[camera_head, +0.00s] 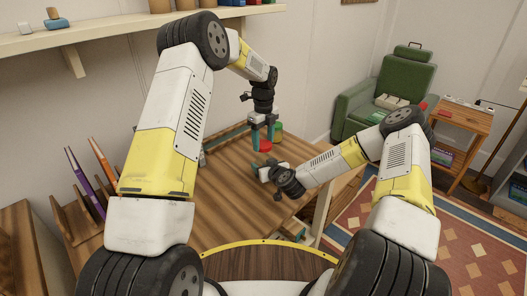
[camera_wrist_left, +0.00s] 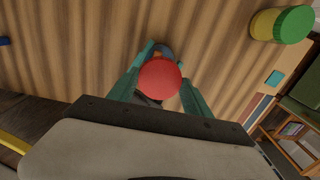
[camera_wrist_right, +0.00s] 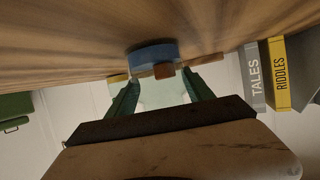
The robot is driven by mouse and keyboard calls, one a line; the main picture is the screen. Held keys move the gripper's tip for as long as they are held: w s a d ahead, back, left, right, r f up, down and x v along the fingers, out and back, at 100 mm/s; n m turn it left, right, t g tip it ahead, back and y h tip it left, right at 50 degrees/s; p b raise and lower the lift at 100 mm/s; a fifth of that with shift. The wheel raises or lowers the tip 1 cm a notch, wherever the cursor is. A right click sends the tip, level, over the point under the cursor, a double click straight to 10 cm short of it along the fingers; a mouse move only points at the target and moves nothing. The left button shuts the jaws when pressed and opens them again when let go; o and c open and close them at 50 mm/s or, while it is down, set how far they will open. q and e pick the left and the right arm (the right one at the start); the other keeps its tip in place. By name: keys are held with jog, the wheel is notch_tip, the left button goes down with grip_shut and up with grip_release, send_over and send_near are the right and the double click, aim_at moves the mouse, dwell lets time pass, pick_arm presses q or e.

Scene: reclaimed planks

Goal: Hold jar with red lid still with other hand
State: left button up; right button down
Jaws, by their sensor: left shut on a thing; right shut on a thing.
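The jar's red lid (camera_head: 264,146) shows below my left gripper (camera_head: 262,131) over the wooden table. In the left wrist view the round red lid (camera_wrist_left: 160,78) sits between the green fingers of my left gripper (camera_wrist_left: 164,85), which are shut on it. The jar's body is mostly hidden under the lid there. My right gripper (camera_head: 266,171) comes in low from the right, close to the jar. In the right wrist view my right gripper (camera_wrist_right: 160,98) has its fingers on either side of a pale, see-through body, apparently the jar, with a blue part (camera_wrist_right: 152,54) against the wood.
A green-lidded jar (camera_head: 277,131) stands just beyond the left gripper; it also shows in the left wrist view (camera_wrist_left: 292,24). Bare tabletop (camera_head: 225,200) lies nearer me. A green armchair (camera_head: 385,95) stands beyond.

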pick_arm(q)
jog(key=shift+f, duration=1.5)
jog(key=shift+f, duration=0.1)
jog(key=shift+f, duration=0.8)
jog(key=shift+f, duration=0.55)
jog(key=m, duration=0.6)
jog(key=shift+m, duration=0.4)
jog(key=o, duration=1.4)
jog(key=shift+o, duration=0.2)
